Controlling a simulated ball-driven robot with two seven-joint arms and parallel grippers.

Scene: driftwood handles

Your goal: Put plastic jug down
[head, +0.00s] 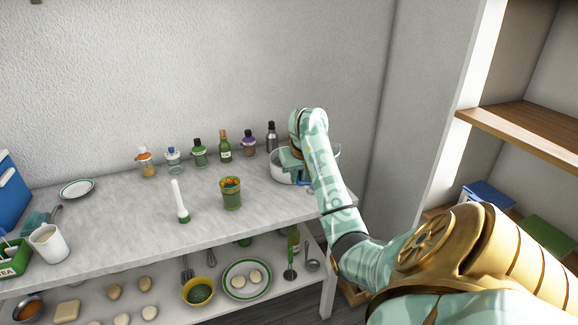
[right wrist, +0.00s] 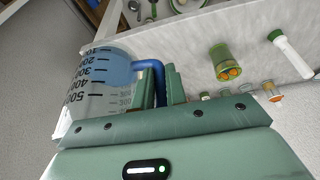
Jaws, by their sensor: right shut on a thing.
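The plastic jug (right wrist: 98,78) is see-through with dark measuring marks and a blue handle. In the right wrist view my right gripper (right wrist: 162,88) is shut on the blue handle, with the jug's body to the left of the fingers. In the head view the pale jug (head: 281,173) is at the right end of the grey counter (head: 130,220), partly hidden by my right arm and gripper (head: 292,165). I cannot tell whether its base touches the counter. My left gripper is not in view.
A green cup (head: 231,194) and a white-handled tool (head: 180,202) stand mid-counter. A white mug (head: 48,244) is at the left. The counter has bare room around the green cup.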

